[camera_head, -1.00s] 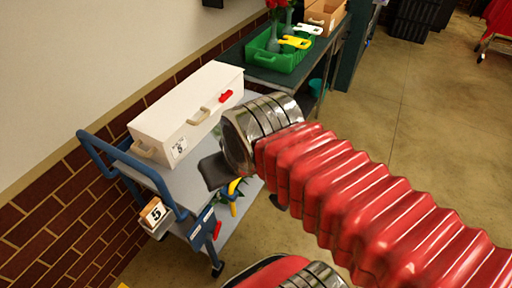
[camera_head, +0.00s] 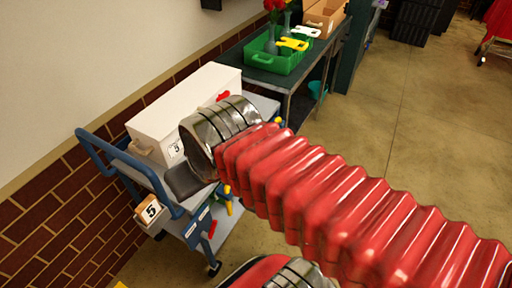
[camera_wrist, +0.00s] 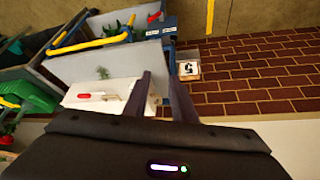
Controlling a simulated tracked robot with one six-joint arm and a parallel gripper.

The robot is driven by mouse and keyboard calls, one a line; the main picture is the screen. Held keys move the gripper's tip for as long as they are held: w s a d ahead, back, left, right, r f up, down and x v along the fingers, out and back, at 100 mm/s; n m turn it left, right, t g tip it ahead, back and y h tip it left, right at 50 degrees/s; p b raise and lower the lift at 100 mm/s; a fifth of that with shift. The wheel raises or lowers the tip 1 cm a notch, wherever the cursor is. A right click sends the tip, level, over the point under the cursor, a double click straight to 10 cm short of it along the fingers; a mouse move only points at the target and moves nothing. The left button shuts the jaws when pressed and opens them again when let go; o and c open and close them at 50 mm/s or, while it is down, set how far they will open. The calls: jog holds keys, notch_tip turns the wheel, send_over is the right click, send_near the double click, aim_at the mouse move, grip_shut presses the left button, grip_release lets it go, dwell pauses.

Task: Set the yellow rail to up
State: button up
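The yellow rail (camera_wrist: 90,43) runs along the long side of a grey cart (camera_wrist: 95,66) in the wrist view, with blue arms near its ends. In the head view only yellow pieces show beside my arm, such as one by the lower shelf (camera_head: 229,207); the middle is hidden. Whether the rail is up or down I cannot tell. My gripper (camera_wrist: 160,76) is open and empty, its two dark fingers apart. It is over the cart's handle end near the white box, apart from the rail. In the head view its dark end (camera_head: 184,181) shows partly.
A white box (camera_head: 190,100) with a red latch stands on the cart's top. A green bin (camera_head: 278,58) sits on the bench behind. The brick wall is close left; floor is open right.

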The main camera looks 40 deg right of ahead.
jog(key=shift+w, duration=0.1)
jog(key=w+d+f+n+t+h, duration=0.1)
jog(key=w+d+f+n+t, duration=0.2)
jog(key=w+d, duration=0.5)
jog(key=w+d+f+n+h, duration=0.2)
jog(key=w+d+f, duration=0.4)
jog(key=w, duration=0.5)
jog(key=w+d+f+n+t, duration=0.2)
jog(key=w+d+f+n, duration=0.25)
jog(key=d+f, duration=0.55)
jog(key=s+d+f+n+t+h, duration=0.2)
jog(key=s+d+f, duration=0.2)
jog(key=f, duration=0.3)
jog(key=s+d+f+n+t+h, duration=0.2)
jog(key=s+d+f+n, duration=0.1)
jog(key=s+f, duration=0.3)
notch_tip(320, 180, down, 2)
jog(key=shift+s+d+f, duration=0.1)
jog(key=shift+s+d, duration=0.15)
jog(key=shift+d, duration=0.25)
jog(key=shift+w, duration=0.15)
jog(key=x, duration=1.3)
jog(key=shift+w+d, duration=0.15)
jog(key=shift+w, duration=0.1)
